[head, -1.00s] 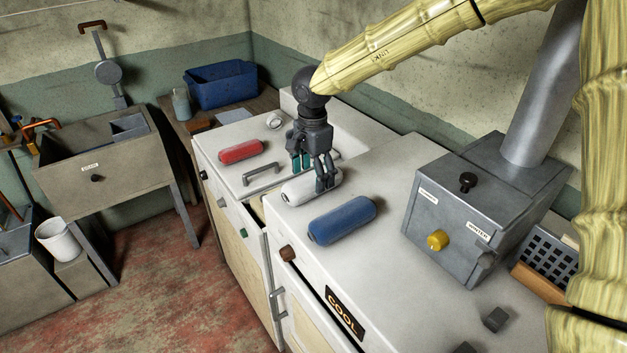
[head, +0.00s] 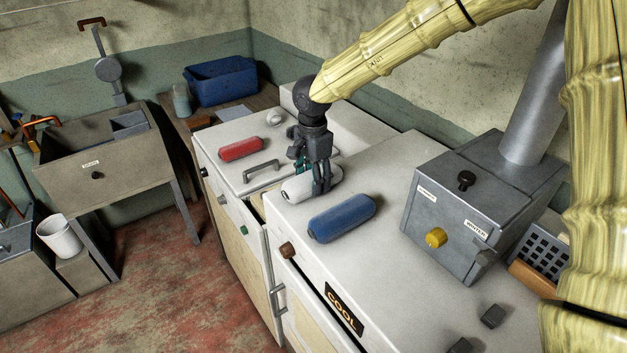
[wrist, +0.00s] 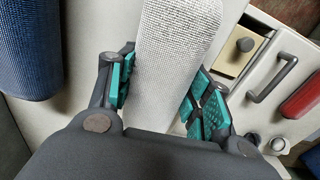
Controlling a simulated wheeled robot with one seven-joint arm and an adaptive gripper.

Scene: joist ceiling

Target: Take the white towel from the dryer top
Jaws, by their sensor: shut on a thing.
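The white towel (head: 297,188) is a rolled bundle on the white dryer top (head: 400,165), behind the blue roll. My gripper (head: 318,182) points down over its right part and is shut on it, with the fingers hiding that end. In the wrist view the towel (wrist: 178,50) runs between the teal finger pads of my gripper (wrist: 163,100), one on each side. I cannot see clear space under the towel, so it appears to rest on the top.
A blue roll (head: 342,218) lies close in front, and a red roll (head: 240,149) lies on the neighbouring machine. A grey metal box (head: 462,205) with a pipe stands to the right. A handle (head: 261,169) sticks up left of the towel.

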